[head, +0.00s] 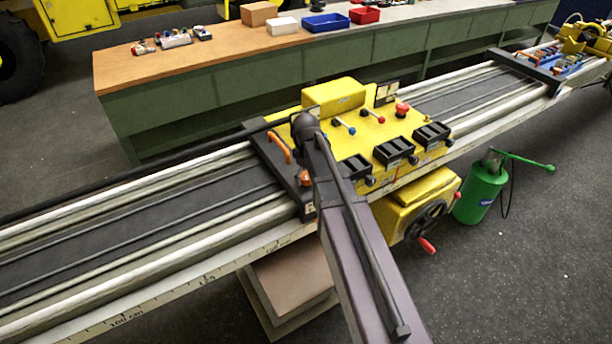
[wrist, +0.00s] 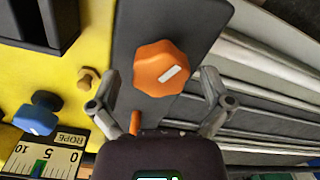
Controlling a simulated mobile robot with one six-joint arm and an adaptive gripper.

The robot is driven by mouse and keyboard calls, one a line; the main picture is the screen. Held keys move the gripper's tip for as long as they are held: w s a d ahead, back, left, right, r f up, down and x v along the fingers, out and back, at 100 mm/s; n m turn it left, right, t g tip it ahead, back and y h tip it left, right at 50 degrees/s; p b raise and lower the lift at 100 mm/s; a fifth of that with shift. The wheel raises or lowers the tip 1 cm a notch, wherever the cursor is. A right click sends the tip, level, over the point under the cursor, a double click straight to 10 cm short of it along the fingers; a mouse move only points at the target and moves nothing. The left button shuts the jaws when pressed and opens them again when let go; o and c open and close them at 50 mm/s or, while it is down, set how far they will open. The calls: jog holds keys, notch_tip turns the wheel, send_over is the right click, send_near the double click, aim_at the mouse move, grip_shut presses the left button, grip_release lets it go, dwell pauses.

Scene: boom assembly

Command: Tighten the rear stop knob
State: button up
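An orange lobed knob (wrist: 160,68) with a pale mark on its face sits on a dark end plate (wrist: 135,20) in the wrist view. My gripper (wrist: 161,76) is open, with one finger on each side of the knob. Gaps show between the fingertips and the knob, and I cannot tell how far its face lies from them in depth. In the head view an orange knob (head: 304,178) shows on the dark plate of the yellow carriage (head: 345,125), beside my arm. My gripper cannot be made out there.
In the head view an orange handle (head: 279,147) and several levers stand on the carriage. Long rails (head: 110,225) run left; a green canister (head: 481,192) stands right.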

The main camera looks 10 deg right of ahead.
jog(key=c, duration=0.9)
